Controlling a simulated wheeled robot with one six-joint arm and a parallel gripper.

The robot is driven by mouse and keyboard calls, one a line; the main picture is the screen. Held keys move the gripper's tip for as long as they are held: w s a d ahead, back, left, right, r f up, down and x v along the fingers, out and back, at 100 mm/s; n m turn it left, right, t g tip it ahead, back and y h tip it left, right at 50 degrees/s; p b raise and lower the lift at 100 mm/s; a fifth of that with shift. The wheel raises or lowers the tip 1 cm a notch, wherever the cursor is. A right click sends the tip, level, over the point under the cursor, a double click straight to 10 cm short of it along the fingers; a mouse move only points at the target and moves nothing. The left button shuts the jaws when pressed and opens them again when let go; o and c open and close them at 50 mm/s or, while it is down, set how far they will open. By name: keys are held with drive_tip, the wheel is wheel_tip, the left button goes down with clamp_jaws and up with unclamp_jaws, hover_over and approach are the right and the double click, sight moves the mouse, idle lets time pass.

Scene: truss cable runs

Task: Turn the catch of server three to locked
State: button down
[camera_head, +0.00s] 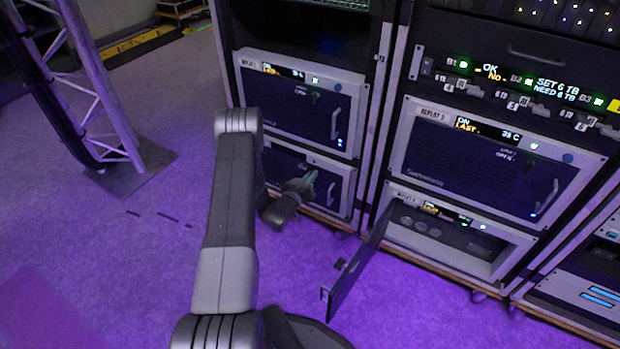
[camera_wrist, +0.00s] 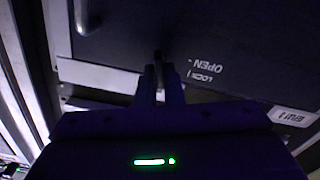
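Server three is the lower unit (camera_head: 333,192) in the left rack. Its dark front panel (camera_wrist: 120,30) fills the top of the wrist view, where its OPEN and LOCK marks (camera_wrist: 208,70) appear upside down. The catch (camera_wrist: 158,56) is a small dark piece just left of these marks, in line with the gap between my fingertips. My gripper (camera_head: 301,184) is at the server's front, and its fingers (camera_wrist: 160,78) are close together with a narrow gap at the catch. Whether they grip it is too dark to tell. My gripper hides the catch in the head view.
Another server (camera_head: 300,105) sits above in the left rack. In the right rack, a lower unit has its door (camera_head: 357,268) swung open towards the floor area right of my arm. A truss (camera_head: 105,90) stands at the left. The purple floor between is clear.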

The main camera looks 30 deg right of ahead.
drive_tip(key=shift+f, duration=0.1)
drive_tip(key=m+b, duration=0.4)
idle(0.3)
drive_tip(key=c, duration=1.6)
unclamp_jaws()
drive_tip(key=shift+o, duration=0.2)
drive_tip(key=p+v, duration=0.3)
drive_tip(key=v, duration=1)
drive_tip(key=shift+s+a, duration=0.3)
